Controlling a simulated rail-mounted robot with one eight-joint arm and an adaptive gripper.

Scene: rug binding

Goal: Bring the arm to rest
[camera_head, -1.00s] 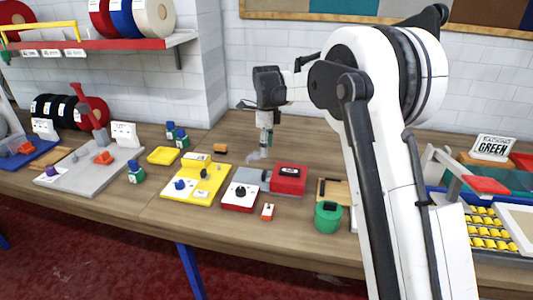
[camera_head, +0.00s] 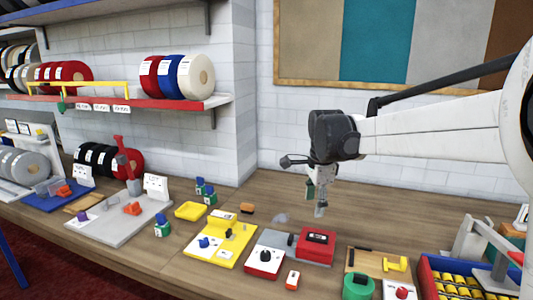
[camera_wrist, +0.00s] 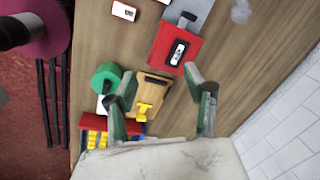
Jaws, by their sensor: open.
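My arm (camera_head: 440,130) reaches in from the right edge of the head view, roughly level. My gripper (camera_head: 316,205) hangs from its end with fingers pointing down, above the back part of the wooden bench (camera_head: 365,212). In the wrist view my gripper (camera_wrist: 162,88) shows two green-and-grey fingers spread apart with nothing held between them. The bench lies some distance below the fingers.
Beneath are a red-and-grey device (camera_head: 316,243), a yellow plate (camera_head: 222,245), a red-and-white box (camera_head: 262,262) and a green round container (camera_head: 358,287). A tray of yellow pieces (camera_head: 455,285) sits right. A tiled wall (camera_head: 405,170) stands behind; a spool shelf (camera_head: 130,105) is left.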

